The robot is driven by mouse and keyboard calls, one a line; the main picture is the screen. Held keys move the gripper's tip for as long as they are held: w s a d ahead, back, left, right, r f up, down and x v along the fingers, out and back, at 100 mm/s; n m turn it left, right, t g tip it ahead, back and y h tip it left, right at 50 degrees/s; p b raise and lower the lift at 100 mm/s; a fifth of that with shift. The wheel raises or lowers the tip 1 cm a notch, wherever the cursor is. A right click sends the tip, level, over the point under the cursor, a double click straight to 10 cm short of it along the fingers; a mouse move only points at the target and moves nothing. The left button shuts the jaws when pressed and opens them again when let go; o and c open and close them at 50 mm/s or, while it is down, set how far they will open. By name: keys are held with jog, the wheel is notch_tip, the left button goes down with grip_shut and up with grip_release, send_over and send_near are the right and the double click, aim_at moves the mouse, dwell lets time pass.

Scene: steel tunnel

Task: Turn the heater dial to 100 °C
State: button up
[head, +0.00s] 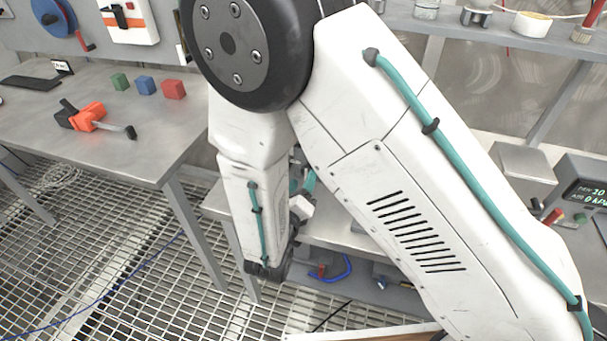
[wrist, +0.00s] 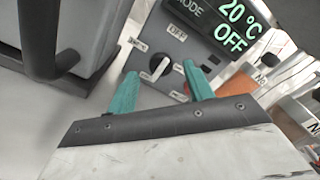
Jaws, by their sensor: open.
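The heater dial (wrist: 158,66), a round knob with a pale bar across it, is on a grey panel in the wrist view. Small labels surround it; one above reads OFF (wrist: 178,32), the others are too small to read. The heater display (wrist: 235,25) above it shows 20 °C and OFF in green. My gripper (wrist: 160,70) is open, its two teal fingers appearing on either side of the dial; I cannot tell how far they are from the panel. In the head view my arm hides the heater and most of the gripper.
A large grey body with a dark handle (wrist: 40,45) stands at left in the wrist view. A red-orange part (wrist: 235,85) lies right of the fingers. The head view shows a bench with an orange clamp (head: 88,117) and coloured blocks, and a kPa gauge box (head: 580,190) at right.

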aim_at(308, 169)
jog(key=shift+x, duration=1.45)
jog(key=c, duration=1)
jog(key=shift+m, duration=0.3)
